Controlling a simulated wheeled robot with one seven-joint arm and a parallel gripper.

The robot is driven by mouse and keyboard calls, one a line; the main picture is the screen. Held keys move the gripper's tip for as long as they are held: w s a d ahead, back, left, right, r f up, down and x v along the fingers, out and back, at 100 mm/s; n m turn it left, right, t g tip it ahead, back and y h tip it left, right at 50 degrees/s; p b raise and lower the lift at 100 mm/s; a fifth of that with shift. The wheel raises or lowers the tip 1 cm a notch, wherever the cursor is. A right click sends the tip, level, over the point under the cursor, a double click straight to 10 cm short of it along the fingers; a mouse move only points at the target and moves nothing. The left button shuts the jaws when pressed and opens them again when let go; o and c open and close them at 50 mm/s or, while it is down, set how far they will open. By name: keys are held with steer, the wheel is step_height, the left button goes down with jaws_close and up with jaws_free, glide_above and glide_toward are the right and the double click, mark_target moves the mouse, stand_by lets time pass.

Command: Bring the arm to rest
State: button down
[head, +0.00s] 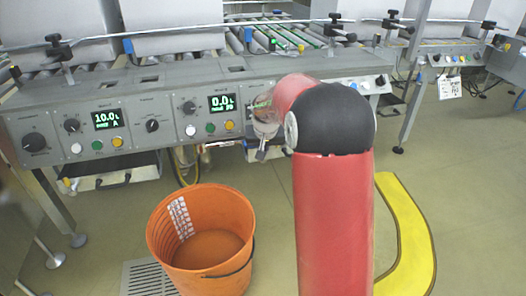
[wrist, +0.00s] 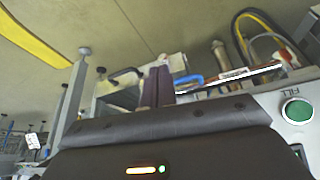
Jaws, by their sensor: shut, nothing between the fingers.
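My arm rises red in the middle of the head view, bends at a black joint and reaches toward the machine's control panel (head: 140,82). My gripper (head: 261,155) hangs in front of the panel, right of the 0.0 display, partly hidden by my own arm. In the wrist view my gripper (wrist: 155,84) shows two dark fingers side by side, shut with nothing between them. A green button marked FILL (wrist: 297,111) is at the right of the wrist view.
An orange bucket (head: 167,243) stands on the floor below the panel. A yellow curved floor marking (head: 412,235) lies at right. Metal rails and clamps (head: 334,24) run above the panel. A yellow hose (wrist: 243,30) shows near the fingers. Open floor (head: 465,200) lies at right.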

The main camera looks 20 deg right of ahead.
steer(key=s+a+r+n+p, duration=0.1)
steer(key=s+a+r+p, duration=0.2)
steer(key=s+r, duration=0.5)
steer(key=s+a+r+p, duration=0.2)
steer(key=s+a+r, duration=0.1)
steer(key=s+r, duration=0.55)
steer(key=s+a+r+n+p, duration=0.1)
steer(key=s+a+p, duration=0.1)
steer(key=s, duration=0.7)
steer(key=s+a+r+n+y+p, duration=0.1)
steer(key=s+a+p, duration=0.1)
steer(key=s, duration=0.8)
steer(key=shift+a+t+p, duration=0.3)
steer(key=shift+t, duration=0.1)
